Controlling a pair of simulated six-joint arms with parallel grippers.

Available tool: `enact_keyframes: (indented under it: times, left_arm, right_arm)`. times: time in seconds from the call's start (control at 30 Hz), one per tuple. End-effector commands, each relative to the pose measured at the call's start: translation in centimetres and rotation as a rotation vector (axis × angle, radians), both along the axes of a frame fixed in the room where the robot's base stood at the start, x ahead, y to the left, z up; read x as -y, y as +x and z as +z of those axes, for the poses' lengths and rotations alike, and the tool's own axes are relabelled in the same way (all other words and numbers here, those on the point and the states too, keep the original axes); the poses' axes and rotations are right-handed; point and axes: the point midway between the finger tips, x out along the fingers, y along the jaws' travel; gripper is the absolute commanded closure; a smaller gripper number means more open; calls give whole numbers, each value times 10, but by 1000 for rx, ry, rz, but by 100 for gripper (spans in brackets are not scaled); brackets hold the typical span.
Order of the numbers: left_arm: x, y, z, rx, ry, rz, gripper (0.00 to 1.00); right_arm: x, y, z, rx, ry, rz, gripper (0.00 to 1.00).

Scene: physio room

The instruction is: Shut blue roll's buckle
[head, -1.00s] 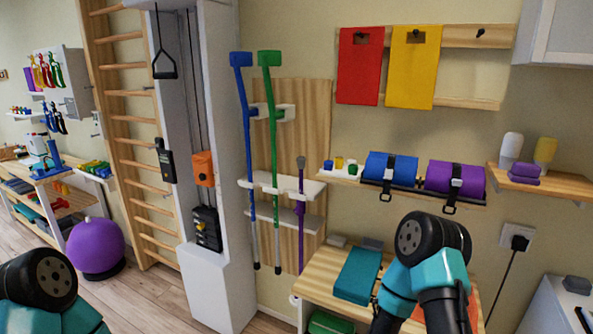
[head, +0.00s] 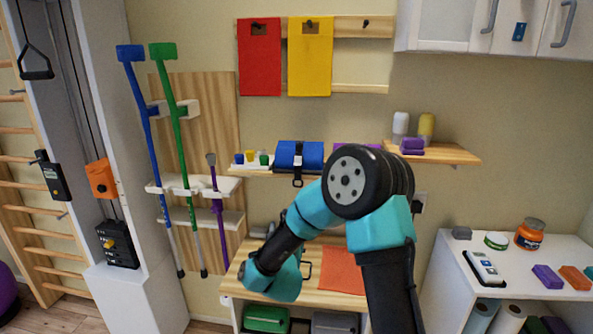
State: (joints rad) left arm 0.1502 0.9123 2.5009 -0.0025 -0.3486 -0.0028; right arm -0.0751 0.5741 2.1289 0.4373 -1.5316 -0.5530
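The blue roll (head: 285,153) lies on a wooden wall shelf, left of my raised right arm. A black strap runs down its front, with a small pale buckle part (head: 298,150) on it. A black strap end (head: 298,182) hangs below the shelf edge. The buckle is too small to tell whether it is shut. Beside it, the purple roll (head: 343,147) is mostly hidden behind my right arm. My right arm reaches up and bends down to the left over the bench, below the shelf. Its fingertips cannot be made out. My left gripper is out of view.
A bench (head: 335,298) below carries an orange mat (head: 342,268). Crutches (head: 170,130) hang at left. A white cabinet (head: 450,262) with jars stands at right.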

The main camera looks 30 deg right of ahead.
Motion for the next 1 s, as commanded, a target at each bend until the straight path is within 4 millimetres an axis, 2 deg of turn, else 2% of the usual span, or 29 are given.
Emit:
enact_keyframes:
  times: [0.03, 0.1, 0.2, 0.67, 0.87, 1.0]
  left_arm:
    - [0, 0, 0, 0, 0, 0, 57]
    - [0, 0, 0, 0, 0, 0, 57]
    - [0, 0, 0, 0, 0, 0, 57]
    - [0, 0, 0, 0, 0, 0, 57]
    - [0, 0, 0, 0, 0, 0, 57]
    - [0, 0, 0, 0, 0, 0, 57]
  right_arm:
    - [4, -2, 23, 61, -24, -48, 47]
    - [9, -7, 46, 123, -52, -107, 47]
    - [12, -12, 62, 167, -73, -153, 47]
    - [15, -10, 66, 173, -76, -162, 47]
    - [26, 4, 73, 174, -76, -164, 47]
    - [39, 20, 82, 176, -75, -164, 47]
